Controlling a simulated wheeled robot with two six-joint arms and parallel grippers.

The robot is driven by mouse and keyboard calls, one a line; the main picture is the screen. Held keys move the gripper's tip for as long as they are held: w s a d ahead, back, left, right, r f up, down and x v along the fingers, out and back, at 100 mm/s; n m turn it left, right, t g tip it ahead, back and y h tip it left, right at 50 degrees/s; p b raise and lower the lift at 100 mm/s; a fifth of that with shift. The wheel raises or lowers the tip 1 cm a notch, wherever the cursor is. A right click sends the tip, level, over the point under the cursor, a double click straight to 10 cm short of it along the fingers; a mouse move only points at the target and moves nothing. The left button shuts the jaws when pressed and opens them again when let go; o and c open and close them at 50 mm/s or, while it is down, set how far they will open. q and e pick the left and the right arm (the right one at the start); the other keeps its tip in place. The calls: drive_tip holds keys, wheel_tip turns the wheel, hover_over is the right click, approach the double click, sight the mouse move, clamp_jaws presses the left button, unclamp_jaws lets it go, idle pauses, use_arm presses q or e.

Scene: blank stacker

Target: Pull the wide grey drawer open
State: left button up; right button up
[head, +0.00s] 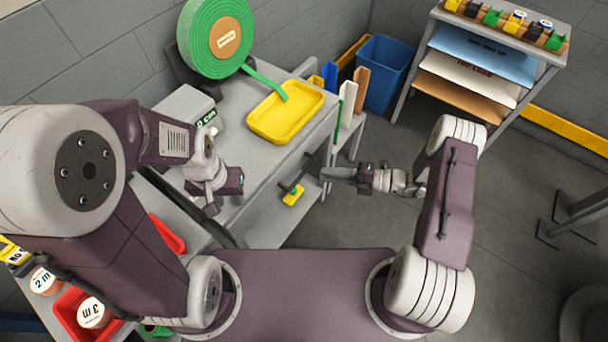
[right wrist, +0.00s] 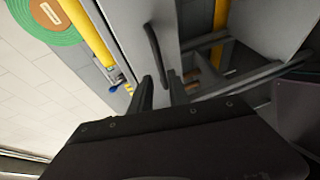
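The wide grey drawer's front seems to be the grey panel (right wrist: 130,28) in the right wrist view, bearing a dark bar handle (right wrist: 153,52). In the head view a dark handle (head: 290,187) shows at the bench's front. My right gripper (head: 326,173) is just to the right of it. In the right wrist view its two fingers (right wrist: 161,88) are apart with nothing between them, and the handle lies just beyond the tips, slightly left. My left gripper (head: 214,204) hangs over the left part of the bench; its finger gap is unclear.
The grey bench (head: 250,165) carries a yellow tray (head: 285,112) and a large green roll (head: 214,36). A small yellow object (head: 292,196) is below the handle. A blue bin (head: 385,75) and a rack (head: 478,65) stand behind.

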sight(303, 172)
drive_tip(key=x, duration=0.9)
drive_tip(key=shift+w+d, duration=0.1)
clamp_jaws()
idle(1.0)
